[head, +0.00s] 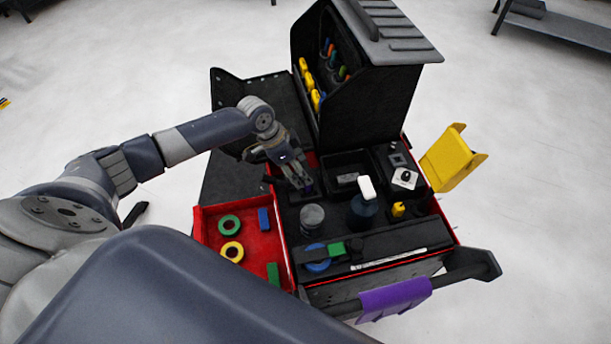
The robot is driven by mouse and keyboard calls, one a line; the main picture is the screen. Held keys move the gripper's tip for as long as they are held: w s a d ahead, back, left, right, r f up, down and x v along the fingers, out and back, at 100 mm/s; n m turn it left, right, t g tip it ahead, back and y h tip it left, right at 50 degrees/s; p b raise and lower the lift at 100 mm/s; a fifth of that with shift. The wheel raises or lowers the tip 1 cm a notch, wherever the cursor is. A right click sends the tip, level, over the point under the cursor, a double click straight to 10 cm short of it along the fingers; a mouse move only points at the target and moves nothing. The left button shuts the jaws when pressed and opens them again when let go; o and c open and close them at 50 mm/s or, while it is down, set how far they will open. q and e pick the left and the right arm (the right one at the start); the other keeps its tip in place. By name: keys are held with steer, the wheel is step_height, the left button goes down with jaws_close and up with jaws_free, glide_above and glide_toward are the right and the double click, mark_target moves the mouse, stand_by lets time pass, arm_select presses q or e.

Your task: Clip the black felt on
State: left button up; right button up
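My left gripper (303,184) reaches down over the left side of the black cart top, at a dark compartment behind the grey round jar. A small dark purple item (308,191) shows at its fingertips. I cannot tell whether the fingers hold it. I cannot pick out the black felt for sure, since many parts of the cart are black. My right gripper is not in view.
The cart top holds a grey jar (312,217), a white-capped spray bottle (364,210) and a blue disc (316,258). A red drawer (210,223) with tape rolls sticks out left. A black tool cabinet (375,95) rises behind. Purple wrap (393,300) covers the front handle.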

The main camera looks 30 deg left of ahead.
arm_select(q)
steer(key=shift+f, duration=0.3)
stand_by(0.8)
steer(key=o, duration=0.9)
